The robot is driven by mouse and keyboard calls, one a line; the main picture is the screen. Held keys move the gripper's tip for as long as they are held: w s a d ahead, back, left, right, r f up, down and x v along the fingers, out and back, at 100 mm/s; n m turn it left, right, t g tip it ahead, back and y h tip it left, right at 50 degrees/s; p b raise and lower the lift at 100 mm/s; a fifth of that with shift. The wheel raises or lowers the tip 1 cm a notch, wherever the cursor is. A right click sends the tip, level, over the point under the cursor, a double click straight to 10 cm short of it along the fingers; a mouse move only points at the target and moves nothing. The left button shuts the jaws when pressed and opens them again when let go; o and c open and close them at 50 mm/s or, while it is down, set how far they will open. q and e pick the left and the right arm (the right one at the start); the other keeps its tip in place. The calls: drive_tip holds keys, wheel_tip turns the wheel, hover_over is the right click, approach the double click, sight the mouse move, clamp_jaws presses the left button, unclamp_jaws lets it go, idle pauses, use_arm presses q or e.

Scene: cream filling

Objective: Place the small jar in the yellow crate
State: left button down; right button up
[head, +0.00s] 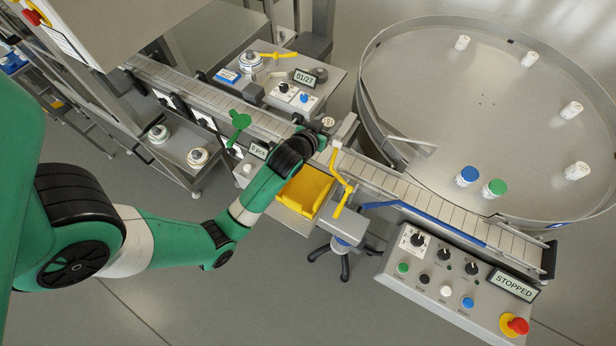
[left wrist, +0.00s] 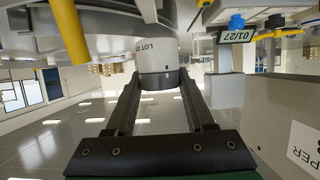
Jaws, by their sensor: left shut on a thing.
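My left gripper (head: 322,126) is above the conveyor in the head view, beyond the yellow crate (head: 303,194). In the left wrist view its two fingers (left wrist: 160,78) are shut on the small jar (left wrist: 158,48), a whitish cylinder with dark "LOT" print and a grey band at the end near the fingers. In the head view the arm and gripper hide most of the jar. The crate is beside the conveyor, just below the gripper in the picture, and its visible inside looks empty. My right gripper is not in view.
The conveyor (head: 400,186) runs diagonally past a yellow bent rail (head: 343,186). A large round turntable (head: 480,100) carries several white jars, one blue-lidded jar (head: 467,175) and one green-lidded jar (head: 494,188). A control panel (head: 455,285) reads STOPPED.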

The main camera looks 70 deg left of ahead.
use_arm(q)
drive_tip(key=s+d+f+b, duration=0.1)
drive_tip(key=s+d+f, duration=0.2)
drive_tip(key=f, duration=0.1)
drive_tip(key=s+d+f+b, duration=0.1)
drive_tip(key=s+d+f, duration=0.2)
drive_tip(key=d, duration=0.1)
drive_tip(key=shift+s+d+f, duration=0.25)
drive_tip(key=shift+s+f, duration=0.1)
drive_tip(key=shift+s, duration=0.05)
drive_tip(key=f, duration=0.1)
drive_tip(key=f+b, duration=0.1)
drive_tip(key=f, duration=0.1)
drive_tip(key=shift+s+d+f, duration=0.3)
drive_tip(key=shift+s, duration=0.05)
drive_tip(key=shift+f, duration=0.2)
drive_tip(key=shift+f+b, duration=0.2)
drive_tip(key=shift+b, duration=0.25)
drive_tip(key=shift+c, duration=1.3)
unclamp_jaws()
drive_tip(key=shift+r, duration=0.1)
